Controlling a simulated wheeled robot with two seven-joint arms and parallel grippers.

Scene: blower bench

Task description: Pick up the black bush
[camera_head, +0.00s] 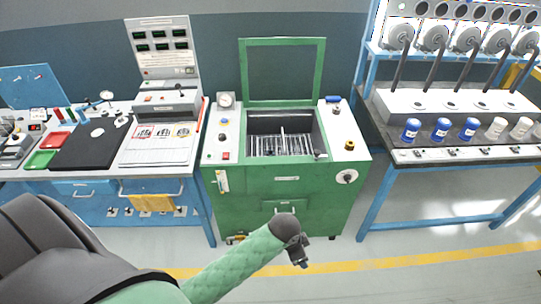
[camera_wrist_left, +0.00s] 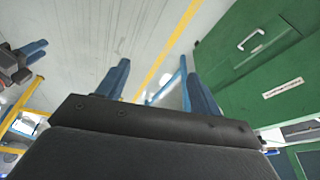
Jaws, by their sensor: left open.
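I cannot make out the black bush for certain. A small dark round piece (camera_head: 320,154) at the right front edge of the green machine's basin may be it, but it is too small to tell. My left gripper (camera_head: 299,262) is in front of and below the green machine (camera_head: 285,190), away from its top. In the left wrist view its two blue fingers (camera_wrist_left: 160,88) are wide apart with nothing between them. A dark part with blue fingers (camera_wrist_left: 30,52) at the left of that view looks like my right gripper; its opening is unclear.
A bench with a black mat (camera_head: 90,150) and trays stands left. At right, a blue-framed bench (camera_head: 450,190) carries several blue and white jars under blowers. The green lid (camera_head: 283,72) stands raised. The floor (camera_head: 400,285) in front is clear.

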